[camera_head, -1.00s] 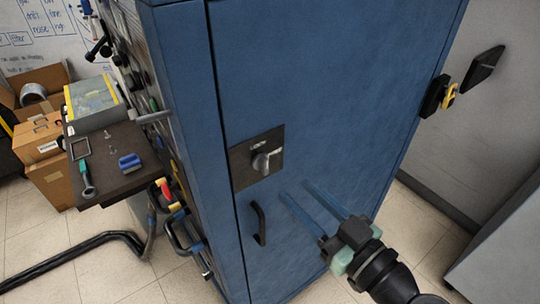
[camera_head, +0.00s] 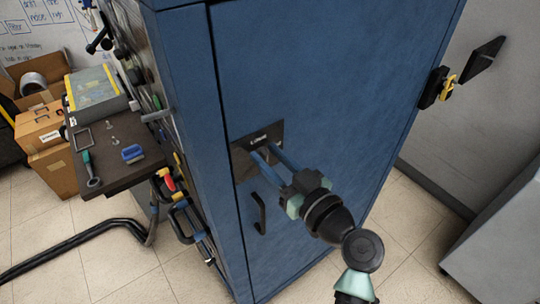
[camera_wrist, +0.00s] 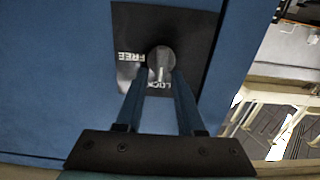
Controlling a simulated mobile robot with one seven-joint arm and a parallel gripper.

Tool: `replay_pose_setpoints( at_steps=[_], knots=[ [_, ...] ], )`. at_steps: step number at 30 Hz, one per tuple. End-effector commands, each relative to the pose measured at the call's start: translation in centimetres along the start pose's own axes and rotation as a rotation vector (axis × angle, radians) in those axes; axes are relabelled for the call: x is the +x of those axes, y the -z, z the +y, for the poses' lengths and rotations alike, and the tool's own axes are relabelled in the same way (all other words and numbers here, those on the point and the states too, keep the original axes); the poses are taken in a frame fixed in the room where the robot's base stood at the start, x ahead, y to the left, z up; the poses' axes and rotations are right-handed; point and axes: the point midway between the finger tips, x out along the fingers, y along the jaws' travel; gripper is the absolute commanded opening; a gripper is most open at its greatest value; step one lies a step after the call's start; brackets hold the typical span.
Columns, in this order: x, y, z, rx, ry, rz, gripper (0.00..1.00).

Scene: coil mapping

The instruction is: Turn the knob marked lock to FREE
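The knob (camera_wrist: 161,60) is a grey metal turn-handle on a dark plate (camera_wrist: 190,30) on the blue cabinet door. In the wrist view the plate reads FREE to the left of the knob and LOCK below it, upside down. The knob's grip appears to point towards LOCK. My gripper (camera_wrist: 161,73) is open, with its two long blue fingers on either side of the grip. I see no clear contact. In the head view my gripper (camera_head: 262,151) reaches the plate (camera_head: 242,162) and its fingers mostly hide the knob.
A black door handle (camera_head: 259,213) is below the plate. A yellow and black latch (camera_head: 440,88) is at the cabinet's right edge. A dark shelf (camera_head: 112,173) with tools and a box is at the left.

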Motion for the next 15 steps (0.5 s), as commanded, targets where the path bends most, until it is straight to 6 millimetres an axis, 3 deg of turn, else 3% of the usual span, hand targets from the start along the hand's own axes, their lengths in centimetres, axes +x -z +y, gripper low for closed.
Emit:
replay_pose_setpoints(
  at_steps=[1, 4, 15],
  knots=[
    [-0.02, 0.00, 0.00, 0.000, 0.000, 0.000, 0.17],
    [-0.03, 0.00, 0.00, 0.000, 0.000, 0.000, 0.00],
    [-0.04, -0.05, 0.05, 0.029, 0.000, 0.000, 0.00]
  ],
)
